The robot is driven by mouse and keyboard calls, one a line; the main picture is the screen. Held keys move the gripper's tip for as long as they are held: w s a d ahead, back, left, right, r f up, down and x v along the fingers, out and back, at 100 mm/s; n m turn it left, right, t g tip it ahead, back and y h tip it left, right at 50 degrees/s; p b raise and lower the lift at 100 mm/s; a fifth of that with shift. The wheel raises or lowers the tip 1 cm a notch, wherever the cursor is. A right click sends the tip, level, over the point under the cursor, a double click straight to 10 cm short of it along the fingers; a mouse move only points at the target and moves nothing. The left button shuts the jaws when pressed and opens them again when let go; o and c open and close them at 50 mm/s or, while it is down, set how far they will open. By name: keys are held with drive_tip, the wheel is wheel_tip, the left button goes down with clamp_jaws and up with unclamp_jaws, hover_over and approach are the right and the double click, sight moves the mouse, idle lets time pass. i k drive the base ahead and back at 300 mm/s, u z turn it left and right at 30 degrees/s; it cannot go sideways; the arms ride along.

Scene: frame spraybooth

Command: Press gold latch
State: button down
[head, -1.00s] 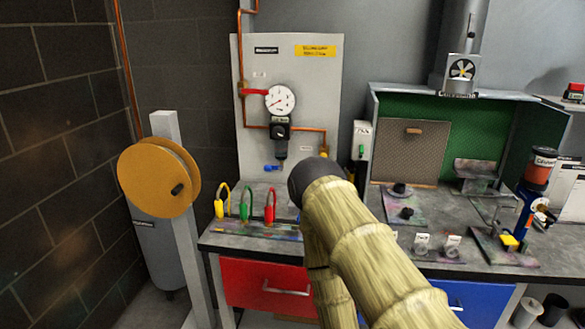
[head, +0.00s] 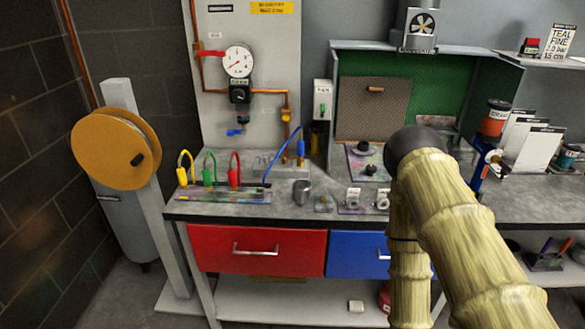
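I cannot pick out a gold latch for certain. A small gold-coloured fitting (head: 286,115) sits at the lower end of the copper pipe on the grey wall panel, above a blue hose (head: 284,152) that arches down to the bench. I cannot tell whether it is the latch. The yellow-topped piece seen on the right of the bench earlier is not visible now; my arm covers part of that area. My arm, in a tan sleeve with a dark joint, crosses the right of the head view. My gripper is out of view.
The grey workbench (head: 232,208) carries yellow, green and red looped leads (head: 208,170), a metal cup (head: 301,192) and small tagged parts. A red drawer (head: 257,250) and blue drawer (head: 357,254) are below. An orange reel (head: 116,148) stands left. A green-backed booth (head: 434,92) stands behind.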

sight(283, 159)
drive_tip(key=k, duration=0.5)
drive_tip(key=u, duration=1.05)
drive_tip(key=i, duration=0.7)
drive_tip(key=z, duration=1.2)
